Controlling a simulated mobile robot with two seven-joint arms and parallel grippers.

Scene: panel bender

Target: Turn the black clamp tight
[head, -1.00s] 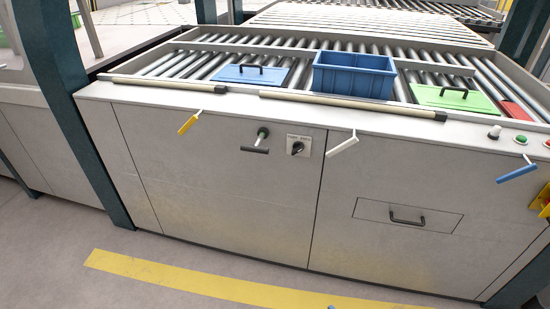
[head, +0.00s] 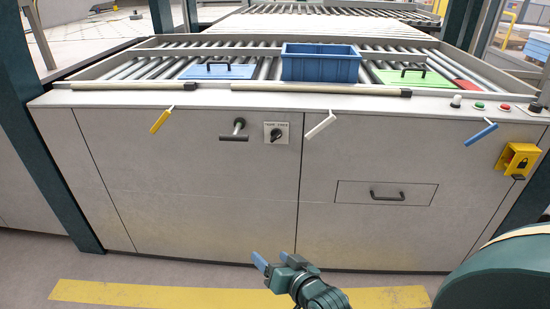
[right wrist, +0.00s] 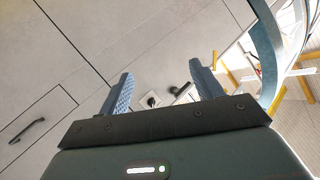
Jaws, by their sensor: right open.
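The black clamp (head: 234,132) is a T-shaped handle on a short stem on the front panel, left of a rotary switch, with its bar about level. It also seems to show in the right wrist view (right wrist: 181,90), small and beyond the fingers. My right gripper (head: 276,260) has blue fingers and is low in front of the panel, below and right of the clamp. In the right wrist view its fingers (right wrist: 160,92) are apart with nothing held between them. My left gripper is out of view.
The rotary switch (head: 276,133) sits close to the clamp. Yellow (head: 161,120), white (head: 321,125) and blue (head: 481,134) levers hang below the top edge. A drawer handle (head: 387,196) and a yellow lock bracket (head: 517,160) are farther right. The panel below the clamp is clear.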

